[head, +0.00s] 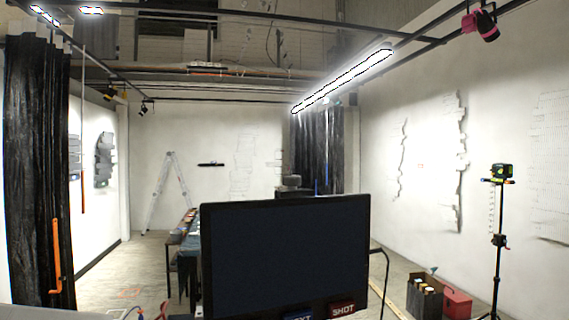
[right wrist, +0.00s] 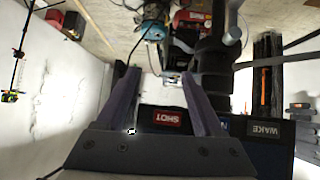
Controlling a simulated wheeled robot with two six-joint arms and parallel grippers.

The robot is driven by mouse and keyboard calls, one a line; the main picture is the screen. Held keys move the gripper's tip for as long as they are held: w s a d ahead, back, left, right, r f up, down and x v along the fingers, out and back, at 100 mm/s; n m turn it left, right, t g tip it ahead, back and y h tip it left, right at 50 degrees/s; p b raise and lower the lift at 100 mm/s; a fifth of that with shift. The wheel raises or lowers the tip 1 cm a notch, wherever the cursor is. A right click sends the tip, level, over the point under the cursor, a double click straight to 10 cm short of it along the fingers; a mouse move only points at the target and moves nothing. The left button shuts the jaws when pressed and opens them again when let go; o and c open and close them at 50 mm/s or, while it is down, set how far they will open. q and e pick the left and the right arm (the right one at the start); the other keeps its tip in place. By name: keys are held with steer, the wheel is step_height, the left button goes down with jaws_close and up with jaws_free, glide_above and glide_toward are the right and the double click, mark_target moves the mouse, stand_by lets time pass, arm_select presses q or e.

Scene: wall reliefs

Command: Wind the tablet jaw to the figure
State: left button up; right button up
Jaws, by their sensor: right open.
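A tablet (head: 296,250) with a dark blank screen stands close in front of me in the head view. The right wrist view is upside down and shows the SHOT label (right wrist: 167,117) and a WAKE label (right wrist: 265,130) on the dark panel. My right gripper (right wrist: 159,75) is open, its two fingers apart with nothing clearly between them. I cannot make out the tablet's jaw or any figure on it. My left gripper is in neither view.
A narrow table (head: 183,240) and a ladder (head: 165,190) stand behind at left. Pale reliefs (head: 455,160) hang on the right wall.

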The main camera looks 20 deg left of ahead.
steer(key=w+a+r+t+y, duration=0.1)
steer(key=r, duration=0.5)
steer(key=w+a+r+n+t+y+p, duration=0.1)
steer(key=a+r+y, duration=0.1)
steer(key=r, duration=0.4)
steer(key=w+a+r+t+y+p, duration=0.1)
steer(key=a+r+y, duration=0.1)
steer(key=r, duration=0.4)
steer(key=shift+w, duration=0.25)
steer(key=n+g+y+p, duration=0.2)
steer(key=n+y, duration=0.2)
steer(key=y, duration=0.1)
glide_toward(297, 180)
steer(key=x, duration=0.4)
steer(key=shift+w, duration=0.2)
steer(key=shift+a+b, duration=0.3)
steer(key=shift+a, duration=0.1)
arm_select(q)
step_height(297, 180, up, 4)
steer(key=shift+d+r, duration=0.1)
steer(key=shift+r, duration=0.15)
arm_select(e)
steer(key=x, duration=0.9)
steer(key=shift+w+a, duration=0.2)
steer(key=shift+w, duration=0.1)
